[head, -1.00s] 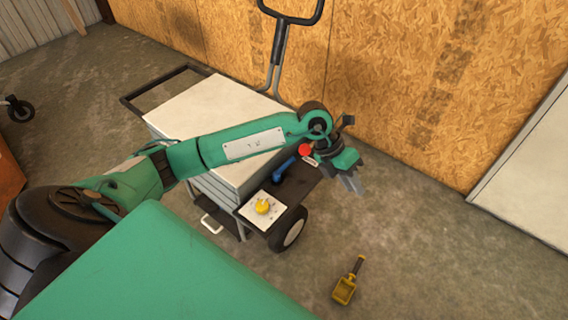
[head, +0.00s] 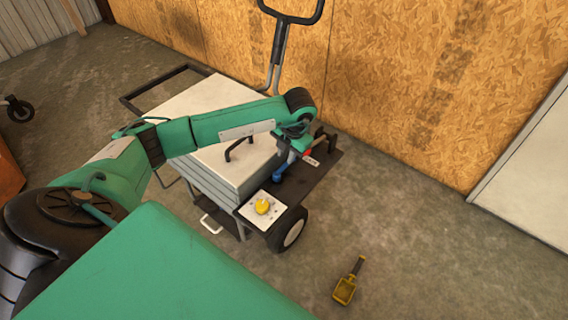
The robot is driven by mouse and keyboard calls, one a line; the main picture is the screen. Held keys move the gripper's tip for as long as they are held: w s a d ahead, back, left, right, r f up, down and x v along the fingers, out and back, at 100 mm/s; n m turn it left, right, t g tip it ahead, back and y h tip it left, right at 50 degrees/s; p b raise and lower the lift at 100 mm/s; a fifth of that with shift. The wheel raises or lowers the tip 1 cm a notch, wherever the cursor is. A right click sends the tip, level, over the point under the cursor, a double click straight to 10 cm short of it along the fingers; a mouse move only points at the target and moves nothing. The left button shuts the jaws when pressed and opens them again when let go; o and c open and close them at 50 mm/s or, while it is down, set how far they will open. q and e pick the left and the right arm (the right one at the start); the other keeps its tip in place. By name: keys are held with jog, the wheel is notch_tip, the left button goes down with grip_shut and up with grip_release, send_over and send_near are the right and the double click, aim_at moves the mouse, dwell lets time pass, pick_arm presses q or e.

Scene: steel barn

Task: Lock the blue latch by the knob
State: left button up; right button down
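The blue latch (head: 279,174) lies on the dark shelf at the near right end of a white-topped cart; part of it is hidden by my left wrist. Its red knob (head: 307,153) shows only as a small patch beside the wrist. My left gripper (head: 298,150) is over the knob end of the latch, pointing down. Its fingertips are mostly hidden, so I cannot tell whether they touch or hold the knob. My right gripper is not in view.
The white cart lid (head: 190,95) has a black handle (head: 240,148). A yellow dial (head: 262,206) sits on a white plate at the shelf's front corner, above a wheel (head: 288,231). A yellow scoop (head: 346,285) lies on the floor. A chipboard wall (head: 420,80) stands behind.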

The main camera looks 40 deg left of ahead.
aim_at(283, 166)
pick_arm(q)
jog(key=f, duration=0.3)
jog(key=a+f, duration=0.1)
jog(key=f, duration=0.1)
jog(key=shift+f, duration=0.2)
grip_shut()
